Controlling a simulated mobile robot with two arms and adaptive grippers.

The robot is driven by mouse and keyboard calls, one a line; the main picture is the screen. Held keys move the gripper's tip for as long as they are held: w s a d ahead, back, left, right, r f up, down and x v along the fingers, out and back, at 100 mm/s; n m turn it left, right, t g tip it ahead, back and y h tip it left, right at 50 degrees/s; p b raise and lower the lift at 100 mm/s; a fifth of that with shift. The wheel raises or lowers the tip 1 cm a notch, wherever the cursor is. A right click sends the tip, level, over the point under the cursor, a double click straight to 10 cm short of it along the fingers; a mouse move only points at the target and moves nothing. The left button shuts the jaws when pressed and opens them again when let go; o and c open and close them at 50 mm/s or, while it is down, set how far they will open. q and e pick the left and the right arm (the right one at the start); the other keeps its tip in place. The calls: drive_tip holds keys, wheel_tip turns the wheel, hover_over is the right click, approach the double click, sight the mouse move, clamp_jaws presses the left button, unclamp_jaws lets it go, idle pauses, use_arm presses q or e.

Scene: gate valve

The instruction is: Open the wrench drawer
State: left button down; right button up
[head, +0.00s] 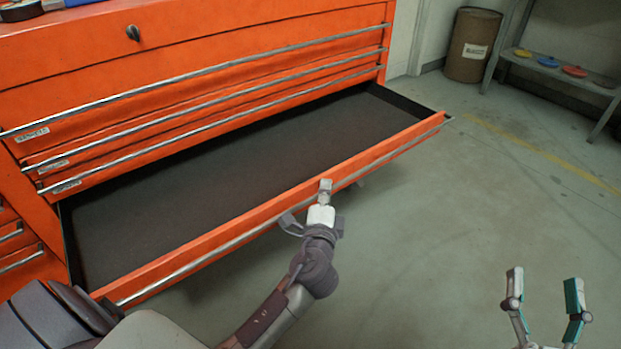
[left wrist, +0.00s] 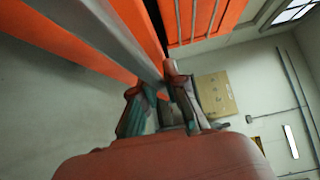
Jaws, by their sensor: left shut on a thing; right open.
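An orange tool chest (head: 200,40) fills the upper left of the head view. One wide drawer (head: 240,165) is pulled far out, and its dark lined floor shows bare. My left gripper (head: 322,205) is at the drawer's front edge, shut on the silver handle rail (head: 210,255). The left wrist view shows the fingers (left wrist: 165,100) closed around the rail (left wrist: 110,40). My right gripper (head: 543,290) is open and empty over the floor at the lower right, apart from the chest.
Several shut drawers with silver rails and small labels (head: 33,134) lie above the open one. A brown barrel (head: 472,45) and a bench (head: 560,70) with coloured discs stand at the back right. The floor (head: 450,200) between is clear.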

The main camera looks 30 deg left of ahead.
use_arm(q)
drive_tip(key=shift+s+d, duration=0.25)
drive_tip(key=shift+d, duration=0.3)
drive_tip(key=shift+s+d, duration=0.2)
drive_tip(key=shift+d, duration=0.35)
use_arm(e)
drive_tip(key=shift+s+r, duration=0.15)
drive_tip(key=shift+r, duration=0.15)
use_arm(q)
drive_tip(key=c, duration=1.2)
unclamp_jaws()
drive_tip(key=v, duration=1.2)
